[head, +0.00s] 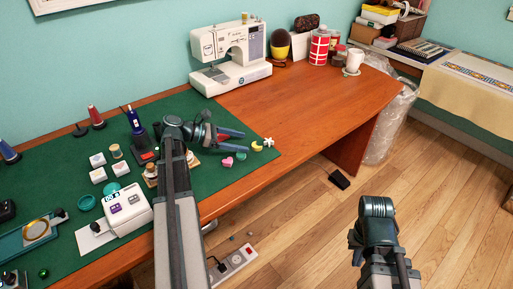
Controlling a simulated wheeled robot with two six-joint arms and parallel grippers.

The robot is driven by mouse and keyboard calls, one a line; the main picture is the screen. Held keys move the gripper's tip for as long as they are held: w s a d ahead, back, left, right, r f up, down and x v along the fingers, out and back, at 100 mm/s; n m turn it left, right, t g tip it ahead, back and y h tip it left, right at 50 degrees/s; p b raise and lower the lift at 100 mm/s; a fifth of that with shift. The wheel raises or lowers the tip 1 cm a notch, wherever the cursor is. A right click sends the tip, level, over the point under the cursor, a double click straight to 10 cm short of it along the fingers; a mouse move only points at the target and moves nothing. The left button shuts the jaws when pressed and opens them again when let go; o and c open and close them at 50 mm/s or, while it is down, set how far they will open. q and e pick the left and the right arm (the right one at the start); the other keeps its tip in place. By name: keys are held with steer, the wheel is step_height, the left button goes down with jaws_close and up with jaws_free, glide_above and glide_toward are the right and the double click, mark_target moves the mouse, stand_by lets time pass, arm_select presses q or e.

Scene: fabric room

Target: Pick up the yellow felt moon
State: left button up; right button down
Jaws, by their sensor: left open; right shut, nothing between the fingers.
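The yellow felt moon (257,146) lies near the right edge of the green mat (205,108). My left gripper (246,142) reaches over the mat from the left arm, with its two fingers spread and pointing right. The fingertips are just left of the moon, and nothing is between them. I cannot tell how far above the mat they are. My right gripper (376,210) is shut and empty over the floor, right of the table.
A white felt flower (268,142), a green piece (241,156) and a pink heart (227,161) lie around the moon. A sewing machine (228,55) stands behind. A power strip (232,262) lies on the floor.

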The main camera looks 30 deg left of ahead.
mark_target(256, 144)
arm_select(q)
steer(key=x, duration=0.2)
steer(key=b+x, duration=0.1)
steer(key=shift+d+f, duration=0.1)
steer(key=shift+d, duration=0.4)
steer(key=shift+w+d, duration=0.3)
jaws_close()
